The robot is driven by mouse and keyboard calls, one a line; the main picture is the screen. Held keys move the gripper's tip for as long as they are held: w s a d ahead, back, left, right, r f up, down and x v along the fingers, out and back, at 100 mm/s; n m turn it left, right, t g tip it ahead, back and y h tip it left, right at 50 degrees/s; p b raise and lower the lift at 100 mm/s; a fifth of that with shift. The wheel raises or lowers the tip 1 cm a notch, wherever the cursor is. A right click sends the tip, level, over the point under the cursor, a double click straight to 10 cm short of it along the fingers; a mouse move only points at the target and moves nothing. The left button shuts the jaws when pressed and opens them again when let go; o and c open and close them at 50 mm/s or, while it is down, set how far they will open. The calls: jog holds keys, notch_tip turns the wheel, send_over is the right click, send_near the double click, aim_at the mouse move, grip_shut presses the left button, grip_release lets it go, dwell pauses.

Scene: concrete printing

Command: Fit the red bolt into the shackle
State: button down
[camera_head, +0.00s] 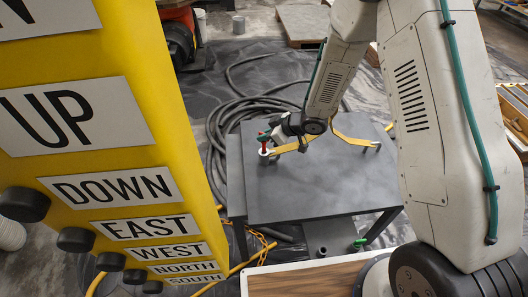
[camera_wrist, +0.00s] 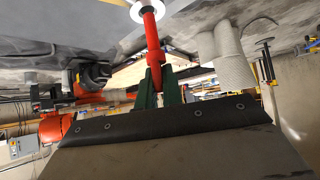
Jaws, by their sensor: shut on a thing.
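My gripper (camera_head: 263,136), with green fingers, is over the left part of a dark grey table (camera_head: 310,190). Its fingers show in the wrist view (camera_wrist: 158,88), shut on the red bolt (camera_wrist: 152,38). The red bolt (camera_head: 264,146) points down towards the table. Its far end meets a pale ring-shaped piece (camera_wrist: 143,10), which seems to be the shackle, at the end of a yellow strap (camera_head: 288,148). The pale piece also shows in the head view (camera_head: 268,153). I cannot tell how far the bolt sits in it.
The yellow strap continues at the table's right side (camera_head: 352,139), where a dark fitting (camera_head: 376,147) stands. A yellow control pendant (camera_head: 150,80) fills the left of the head view. Dark hoses (camera_head: 225,120) lie coiled behind the table. The table's front half is clear.

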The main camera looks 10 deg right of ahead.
aim_at(264, 143)
jog(key=shift+f, duration=1.9)
jog(key=shift+f, duration=0.3)
jog(key=m+t, duration=0.1)
jog(key=m+h, duration=0.1)
jog(key=m, duration=0.1)
jog(key=shift+s+a+t+h, duration=0.1)
jog(key=shift+s+t+h, duration=0.05)
jog(key=shift+t+h, duration=0.2)
jog(key=shift+f+m+t+h, duration=0.1)
jog(key=shift+m+t+h, duration=0.55)
jog(key=shift+m, duration=0.35)
